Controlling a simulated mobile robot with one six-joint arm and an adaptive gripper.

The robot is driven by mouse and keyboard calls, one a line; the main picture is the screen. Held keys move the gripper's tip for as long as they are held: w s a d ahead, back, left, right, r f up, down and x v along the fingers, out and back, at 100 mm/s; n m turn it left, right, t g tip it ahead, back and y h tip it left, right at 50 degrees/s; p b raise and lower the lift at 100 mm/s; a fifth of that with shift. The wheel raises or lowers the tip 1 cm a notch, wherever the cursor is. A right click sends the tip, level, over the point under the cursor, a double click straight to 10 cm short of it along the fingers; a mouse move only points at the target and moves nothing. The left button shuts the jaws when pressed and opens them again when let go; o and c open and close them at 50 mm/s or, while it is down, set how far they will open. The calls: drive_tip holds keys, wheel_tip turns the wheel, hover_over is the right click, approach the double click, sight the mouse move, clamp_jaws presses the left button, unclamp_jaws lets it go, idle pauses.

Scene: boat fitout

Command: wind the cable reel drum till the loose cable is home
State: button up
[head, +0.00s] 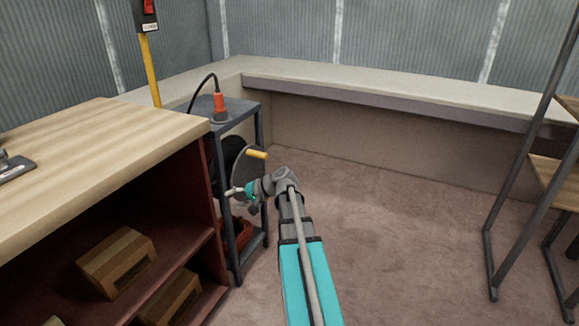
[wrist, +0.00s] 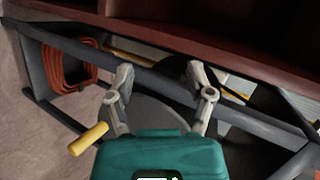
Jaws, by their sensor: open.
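The cable reel drum (head: 242,165) stands in a dark metal frame (head: 263,130) beside the wooden bench. It shows a grey round side plate with a yellow crank handle (head: 257,155). My gripper (head: 240,194) is at the lower part of the drum's face, just below the handle. In the wrist view my gripper (wrist: 160,82) has its fingers spread, with the grey drum plate (wrist: 165,112) behind them. The yellow handle (wrist: 88,139) is outside the fingers, to their left. An orange plug (head: 220,106) with a black cable stands on the frame's top. I cannot tell how much cable is loose.
A wooden-topped bench (head: 90,150) with wooden blocks on its red shelf is close on the left. An orange coil (wrist: 70,65) hangs or lies low in the frame. A metal rack (head: 530,170) stands at the right. The floor (head: 390,230) between is clear.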

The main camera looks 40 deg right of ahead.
drive_tip(key=s+d+r+m+t+b, duration=0.1)
drive_tip(key=d+r+m+t, duration=0.1)
drive_tip(key=d, duration=0.8)
drive_tip(key=s+d+r+m+t+h, duration=0.1)
drive_tip(key=s+d+r+m+t, duration=0.1)
drive_tip(key=d, duration=0.9)
wheel_tip(320, 180, up, 3)
drive_tip(key=m+t, duration=0.1)
drive_tip(key=t, duration=0.2)
drive_tip(key=shift+f+b, duration=0.2)
drive_tip(key=shift+b, duration=0.15)
drive_tip(key=shift+d, duration=0.1)
drive_tip(key=shift+w, duration=0.2)
drive_tip(key=shift+x, duration=5.85)
drive_tip(key=shift+r, duration=0.15)
